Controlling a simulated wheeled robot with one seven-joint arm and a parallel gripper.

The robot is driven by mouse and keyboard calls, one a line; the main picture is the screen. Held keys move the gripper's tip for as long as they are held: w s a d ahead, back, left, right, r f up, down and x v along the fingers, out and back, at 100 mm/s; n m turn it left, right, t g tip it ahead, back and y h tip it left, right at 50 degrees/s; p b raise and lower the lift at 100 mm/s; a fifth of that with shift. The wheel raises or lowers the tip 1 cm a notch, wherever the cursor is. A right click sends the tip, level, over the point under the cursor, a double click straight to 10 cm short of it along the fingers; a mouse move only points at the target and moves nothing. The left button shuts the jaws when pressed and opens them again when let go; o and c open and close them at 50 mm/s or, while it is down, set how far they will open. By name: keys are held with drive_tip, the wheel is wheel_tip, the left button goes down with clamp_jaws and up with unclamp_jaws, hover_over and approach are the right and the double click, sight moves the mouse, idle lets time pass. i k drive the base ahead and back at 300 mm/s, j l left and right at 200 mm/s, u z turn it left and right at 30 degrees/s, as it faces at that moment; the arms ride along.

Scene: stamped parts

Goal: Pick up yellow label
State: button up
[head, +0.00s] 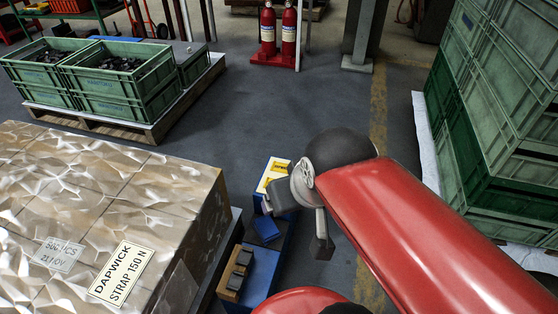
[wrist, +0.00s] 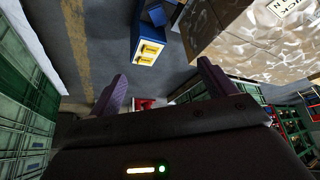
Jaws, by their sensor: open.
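Two small yellow labels lie on a white surface at the far end of a blue bench. One yellow label (head: 281,167) shows beside my arm in the head view, with dark print too small to read. The labels (wrist: 150,49) also show at upper centre in the wrist view, beyond my fingertips. My gripper (wrist: 163,84) is open, with nothing between its two purple-grey fingers. In the head view my gripper (head: 293,222) hangs over or near the blue bench and hides part of it. I see no contact with a label.
A large wrapped carton (head: 110,200) stands close left of the blue bench (head: 268,262). A wooden holder with dark blocks (head: 237,270) sits at the bench's near end. Green crates (head: 505,120) are stacked at right. Open floor lies beyond the bench.

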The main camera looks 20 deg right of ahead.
sight(277, 166)
drive_tip(key=u, duration=1.9)
drive_tip(key=z, duration=2.25)
drive_tip(key=i+l+u, duration=0.25)
drive_tip(key=i+l, duration=0.15)
drive_tip(key=l, duration=0.15)
